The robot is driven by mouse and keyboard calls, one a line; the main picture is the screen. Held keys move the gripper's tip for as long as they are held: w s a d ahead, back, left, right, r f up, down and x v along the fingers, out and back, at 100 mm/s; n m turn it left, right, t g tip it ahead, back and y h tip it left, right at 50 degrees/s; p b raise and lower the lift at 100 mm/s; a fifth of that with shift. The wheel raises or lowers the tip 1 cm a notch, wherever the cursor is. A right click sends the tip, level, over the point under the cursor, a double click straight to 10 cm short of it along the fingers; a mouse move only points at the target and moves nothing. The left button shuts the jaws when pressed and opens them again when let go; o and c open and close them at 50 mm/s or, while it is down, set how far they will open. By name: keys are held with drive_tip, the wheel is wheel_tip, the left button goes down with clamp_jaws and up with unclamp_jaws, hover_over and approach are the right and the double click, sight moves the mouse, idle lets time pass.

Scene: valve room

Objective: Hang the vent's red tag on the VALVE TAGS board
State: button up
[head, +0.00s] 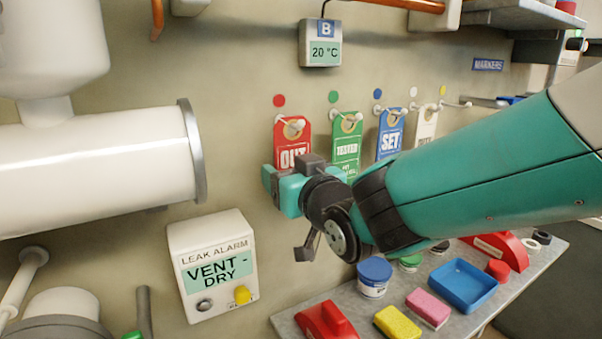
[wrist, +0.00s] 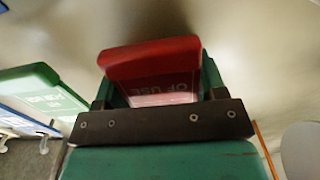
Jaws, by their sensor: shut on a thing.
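A red tag (head: 292,150) lettered OUT is at the leftmost wall peg, under a red dot, with its hole at the peg. In the wrist view the red tag (wrist: 152,65), lettered OF USE, sits between the fingers. My gripper (head: 292,182) is shut on its lower part; the gripper also shows in the wrist view (wrist: 157,88). The gripper hides the tag's lower end in the head view. No sign reading VALVE TAGS is legible.
Green (head: 346,145), blue (head: 391,132) and white (head: 427,122) tags hang to the right. A leak alarm box (head: 212,262) reading VENT - DRY is at lower left, below a white pipe (head: 100,165). A shelf (head: 290,322) holds sponges, a blue tray (head: 462,285) and jars.

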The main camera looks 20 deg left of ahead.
drive_tip(key=o, duration=1.3)
drive_tip(key=b+v, duration=0.7)
drive_tip(key=v, duration=1)
drive_tip(key=d+f+m+g+h, duration=0.35)
drive_tip(key=d+f+h, duration=0.25)
drive_tip(key=d+f, duration=0.4)
drive_tip(key=s+d+f+g+h, duration=0.1)
drive_tip(key=s+d+g, duration=0.1)
drive_tip(key=s+d, duration=0.1)
drive_tip(key=s+d+f+g+h, duration=0.1)
drive_tip(key=s+d+g, duration=0.2)
drive_tip(key=s+d, duration=0.1)
drive_tip(key=s+d+f+g+h, duration=0.1)
drive_tip(key=s+d+g, duration=0.2)
drive_tip(key=s+d, duration=0.1)
drive_tip(key=shift+s+d+f+n+h, duration=0.25)
drive_tip(key=shift+d+f+n+h, duration=0.05)
drive_tip(key=shift+f+n, duration=0.1)
